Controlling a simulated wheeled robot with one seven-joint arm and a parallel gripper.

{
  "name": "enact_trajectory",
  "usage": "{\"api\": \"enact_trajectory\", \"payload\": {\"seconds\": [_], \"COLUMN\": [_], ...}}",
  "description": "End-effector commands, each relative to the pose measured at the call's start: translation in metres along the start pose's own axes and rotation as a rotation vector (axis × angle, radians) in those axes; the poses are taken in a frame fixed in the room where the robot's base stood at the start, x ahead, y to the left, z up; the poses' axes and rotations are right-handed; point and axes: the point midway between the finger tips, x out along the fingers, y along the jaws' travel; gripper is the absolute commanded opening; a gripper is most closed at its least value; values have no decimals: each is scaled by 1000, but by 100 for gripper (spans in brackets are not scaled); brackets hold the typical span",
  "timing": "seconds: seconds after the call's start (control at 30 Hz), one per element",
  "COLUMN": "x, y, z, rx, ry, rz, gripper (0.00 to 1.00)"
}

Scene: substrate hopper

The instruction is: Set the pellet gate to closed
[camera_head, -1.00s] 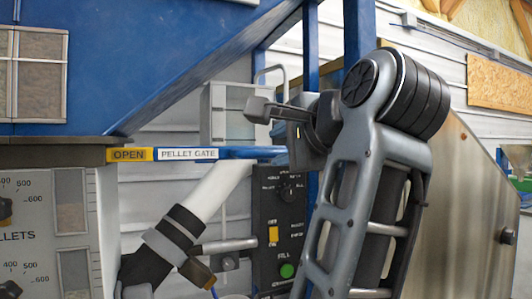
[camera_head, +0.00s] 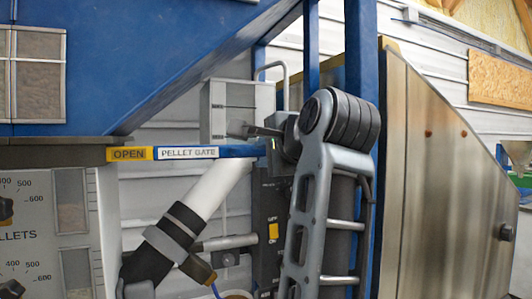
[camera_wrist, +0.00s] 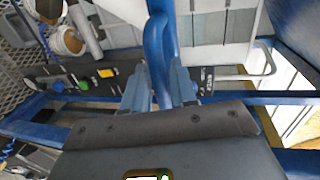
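The pellet gate handle is a blue bar (camera_head: 237,151) under the hopper, with a white PELLET GATE label (camera_head: 188,153) and a yellow OPEN tag (camera_head: 129,154) at its left. My gripper (camera_head: 246,131) is at the bar's right end, its fingers pointing left and showing just above the bar. In the wrist view my gripper (camera_wrist: 160,88) has its two fingers apart, with a blue bar (camera_wrist: 157,50) running between them. Contact cannot be made out. The bar's far right end is hidden behind my gripper in the head view.
The blue hopper (camera_head: 180,50) slopes above the bar. A white pipe (camera_head: 213,190) with a black clamp runs below it. A control panel (camera_head: 268,215) with a yellow switch stands behind my arm. A metal panel (camera_head: 440,170) is at right.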

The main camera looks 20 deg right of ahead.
Motion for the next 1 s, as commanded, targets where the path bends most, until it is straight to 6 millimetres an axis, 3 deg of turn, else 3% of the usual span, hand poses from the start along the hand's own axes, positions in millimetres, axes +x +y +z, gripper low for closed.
{"api": "enact_trajectory", "payload": {"seconds": [0.27,0.67,0.77,1.0], "x": [0,0,0,0], "y": [0,0,0,0], "z": [0,1,13,64], "rx": [0,-1,-1,-3], "ry": [0,-1,-3,-5], "rz": [0,1,2,3], "gripper": [0,0,0,0]}}
